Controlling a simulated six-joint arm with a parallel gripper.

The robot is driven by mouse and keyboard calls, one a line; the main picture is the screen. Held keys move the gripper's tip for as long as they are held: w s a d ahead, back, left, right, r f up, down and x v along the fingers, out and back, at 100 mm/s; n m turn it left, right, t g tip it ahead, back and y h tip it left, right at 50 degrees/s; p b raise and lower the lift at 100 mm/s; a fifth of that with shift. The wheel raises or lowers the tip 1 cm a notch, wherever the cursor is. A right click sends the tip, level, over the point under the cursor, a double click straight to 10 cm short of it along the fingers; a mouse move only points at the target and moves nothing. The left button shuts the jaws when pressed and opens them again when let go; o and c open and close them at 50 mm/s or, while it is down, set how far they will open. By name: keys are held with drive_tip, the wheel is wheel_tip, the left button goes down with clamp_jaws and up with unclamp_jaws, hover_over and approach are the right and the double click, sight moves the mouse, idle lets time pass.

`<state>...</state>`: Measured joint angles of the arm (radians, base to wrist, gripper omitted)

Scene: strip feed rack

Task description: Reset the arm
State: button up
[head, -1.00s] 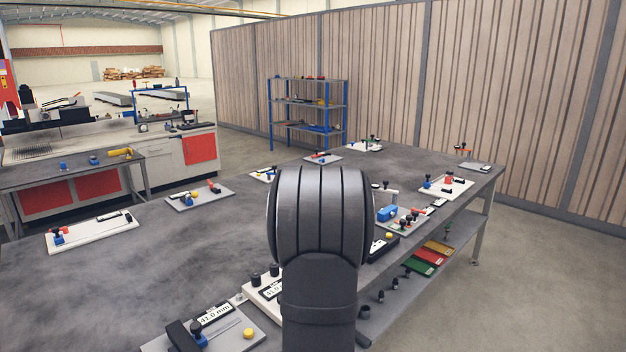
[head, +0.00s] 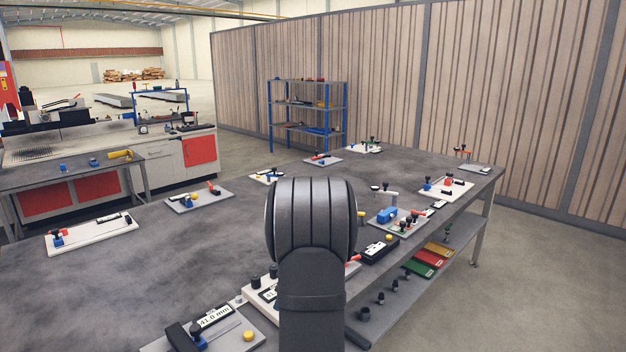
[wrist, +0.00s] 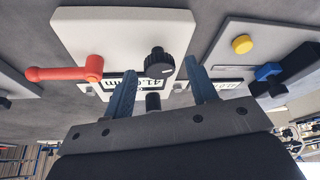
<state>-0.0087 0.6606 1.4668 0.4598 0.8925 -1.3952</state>
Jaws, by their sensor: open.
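Beyond the fingers is a white plate (wrist: 85,30) with a red-orange lever (wrist: 62,72), a black knob (wrist: 158,62) and a label partly hidden behind the knob and a finger. I cannot tell whether the fingers touch anything, but they look clear of the plate. In the head view my dark arm link covers the middle of the bench, and the gripper is hidden there.
The grey bench (head: 120,285) carries several fixture plates. At the front is one with a "41.0 mm" label and a yellow button (head: 248,336). A blue block (head: 387,215) sits on a plate at right. A lower shelf holds coloured trays (head: 425,258). The bench's left middle is bare.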

drive_tip(key=v, duration=1.7)
drive_tip(key=x, duration=1.7)
drive_tip(key=shift+a+f, duration=0.1)
drive_tip(key=shift+f, duration=0.15)
drive_tip(key=shift+s+r+m+t, duration=0.15)
drive_tip(key=shift+m+t, duration=0.25)
drive_tip(key=shift+m, duration=0.5)
drive_tip(key=m+h, duration=0.1)
drive_tip(key=m, duration=0.2)
drive_tip(key=m+t+h, duration=0.1)
drive_tip(key=m, duration=0.2)
drive_tip(key=shift+a+t, duration=0.15)
drive_tip(key=shift+t, duration=0.15)
drive_tip(key=shift+s+a+m+h, duration=0.15)
drive_tip(key=shift+m+h, duration=0.55)
drive_tip(key=shift+m, duration=1.1)
drive_tip(key=shift+a+m+h, duration=0.15)
drive_tip(key=shift+m+h, duration=0.55)
drive_tip(key=shift+m, duration=1.2)
drive_tip(key=shift+d+n+y, duration=0.15)
drive_tip(key=shift+n+y, duration=0.3)
drive_tip(key=shift+n, duration=0.75)
drive_tip(key=shift+d+n+y, duration=0.1)
drive_tip(key=shift+n+y, duration=0.35)
drive_tip(key=shift+n, duration=0.75)
